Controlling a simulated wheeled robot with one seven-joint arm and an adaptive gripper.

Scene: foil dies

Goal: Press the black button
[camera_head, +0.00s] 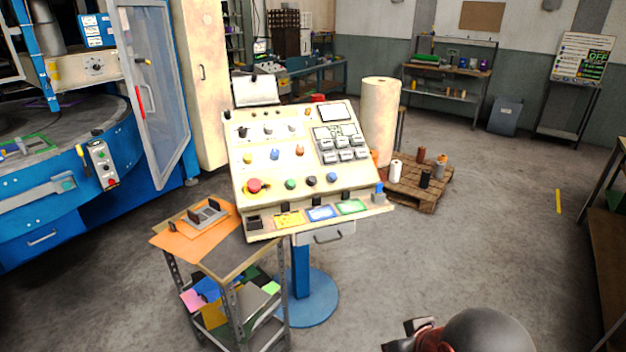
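A slanted cream control console (238,168) stands on a blue pedestal in the middle of the head view. Its lower row holds a large red button (254,186) on a yellow base, a green button (291,184), the black button (311,181) and a blue button (332,178). The black button sits between the green and blue ones, and nothing covers it. My gripper (408,332) shows only partly at the bottom edge, well below and to the right of the console, apart from it. Whether its fingers are open or shut does not show.
A small cart (235,258) with orange sheets and a grey part stands at the console's front left. A blue machine (60,215) with an open door is at left. A pallet (405,195) with spools is behind right. The floor (480,240) to the right is clear.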

